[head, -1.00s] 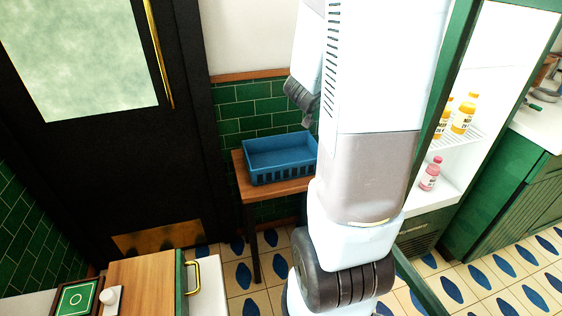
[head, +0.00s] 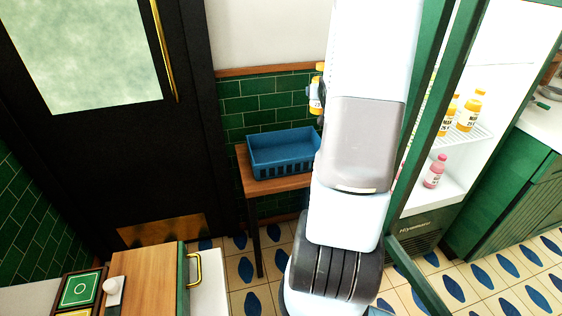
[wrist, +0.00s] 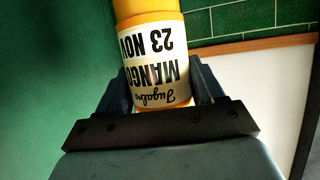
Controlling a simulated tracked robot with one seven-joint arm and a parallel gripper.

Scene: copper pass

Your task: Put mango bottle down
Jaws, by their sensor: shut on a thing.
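The mango bottle (wrist: 152,62) is orange-yellow with a white label reading "Mango 23 Nov", upside down in the wrist view. My gripper (wrist: 158,92) is shut on it, with one dark finger on each side. In the head view the held bottle (head: 316,95) shows at the left edge of my arm, in front of the green tiled wall. It is above and to the right of the blue crate. My arm hides most of my gripper in the head view.
A blue crate (head: 283,168) stands on a small wooden table (head: 257,186). The open fridge at right holds orange bottles (head: 468,112) and a pink bottle (head: 434,171). A black door (head: 108,160) is at left, a wooden-topped cabinet (head: 146,280) at the front left.

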